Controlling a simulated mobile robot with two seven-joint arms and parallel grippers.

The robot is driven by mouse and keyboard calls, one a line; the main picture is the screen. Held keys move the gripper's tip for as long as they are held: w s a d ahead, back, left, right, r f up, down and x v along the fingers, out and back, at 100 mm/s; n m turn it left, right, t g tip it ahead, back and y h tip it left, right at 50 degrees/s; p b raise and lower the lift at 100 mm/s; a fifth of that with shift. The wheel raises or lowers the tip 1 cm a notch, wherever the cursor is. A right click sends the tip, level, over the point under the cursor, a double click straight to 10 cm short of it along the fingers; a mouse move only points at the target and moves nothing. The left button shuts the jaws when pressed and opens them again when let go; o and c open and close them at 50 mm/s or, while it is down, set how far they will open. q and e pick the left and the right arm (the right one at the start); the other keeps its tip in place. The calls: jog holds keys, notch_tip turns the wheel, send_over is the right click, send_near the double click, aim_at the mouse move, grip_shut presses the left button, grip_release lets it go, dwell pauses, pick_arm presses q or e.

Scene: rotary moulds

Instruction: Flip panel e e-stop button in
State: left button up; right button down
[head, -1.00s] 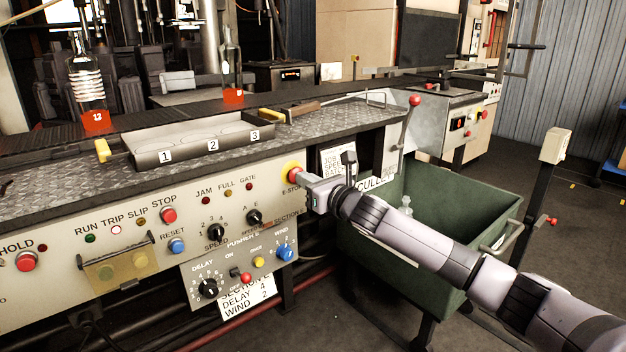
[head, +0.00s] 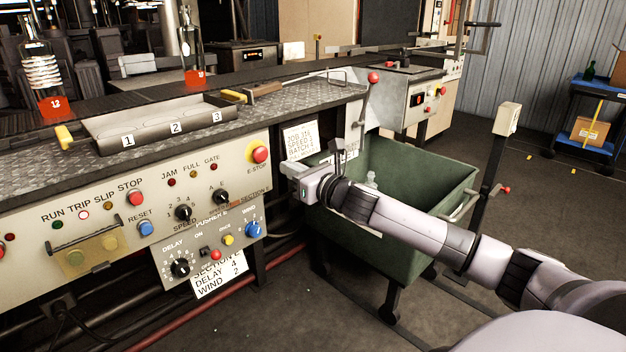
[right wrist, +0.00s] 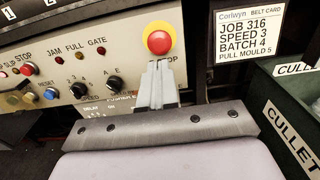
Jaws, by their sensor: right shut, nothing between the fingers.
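The e-stop button (head: 260,154) is a red mushroom head on a yellow ring, at the right end of the cream panel (head: 100,222), above the "E-STOP" lettering. My right gripper (head: 284,169) is shut and empty, just right of the button, with a visible gap in the head view. I cannot tell whether the button is pressed in. My left gripper is not in view.
A green cullet bin (head: 400,225) stands under my right arm. A red-knobbed lever (head: 373,78) rises behind the gripper. A job card (head: 300,140) hangs right of the button. A grey pusher box (head: 210,250) with knobs sits below.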

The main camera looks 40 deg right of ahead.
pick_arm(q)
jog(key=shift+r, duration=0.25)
pick_arm(e)
jog(key=s, duration=0.6)
jog(key=shift+s+d, duration=0.15)
jog(key=shift+d, duration=0.1)
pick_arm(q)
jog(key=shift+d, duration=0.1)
